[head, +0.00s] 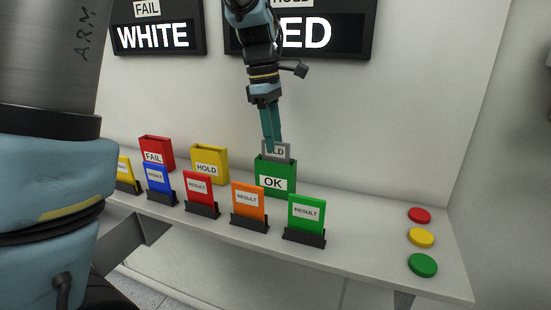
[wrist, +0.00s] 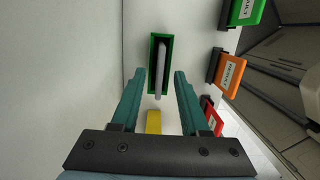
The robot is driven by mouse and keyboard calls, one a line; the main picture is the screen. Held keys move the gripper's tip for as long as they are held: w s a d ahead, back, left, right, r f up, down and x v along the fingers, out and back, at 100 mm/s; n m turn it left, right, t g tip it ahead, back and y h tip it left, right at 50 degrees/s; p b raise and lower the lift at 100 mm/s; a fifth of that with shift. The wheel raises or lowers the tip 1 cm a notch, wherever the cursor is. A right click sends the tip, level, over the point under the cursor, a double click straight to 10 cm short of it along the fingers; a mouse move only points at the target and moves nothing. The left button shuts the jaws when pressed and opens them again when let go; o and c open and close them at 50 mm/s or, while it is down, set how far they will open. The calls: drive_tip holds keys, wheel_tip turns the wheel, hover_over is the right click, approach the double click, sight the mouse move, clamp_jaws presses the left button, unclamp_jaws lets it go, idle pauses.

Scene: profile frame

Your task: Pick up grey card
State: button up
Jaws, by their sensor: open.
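The grey card (head: 280,151) stands upright in the green box (head: 275,178) labelled OK, with its top sticking out above the rim. Its visible lettering ends in "LD"; part of it is hidden behind my gripper. In the wrist view the card (wrist: 162,72) shows edge-on as a pale strip inside the green box (wrist: 152,66). My gripper (head: 269,148) is above the box, at the card's upper left part in the head view. In the wrist view my gripper's fingers (wrist: 158,73) are apart, one on each side of the box, with a gap to the card.
A yellow HOLD box (head: 209,164) and red FAIL box (head: 157,154) stand left along the wall. Several RESULT cards in black holders, including a green one (head: 307,213) and an orange one (head: 249,201), line the shelf front. Red, yellow and green buttons (head: 421,237) sit at right.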

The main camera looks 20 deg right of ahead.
sight(276, 161)
drive_tip(key=shift+s+d+f, duration=0.1)
drive_tip(key=shift+f, duration=0.6)
drive_tip(key=shift+s+d+f, duration=0.1)
drive_tip(key=shift+f, duration=0.6)
drive_tip(key=shift+c, duration=0.2)
clamp_jaws()
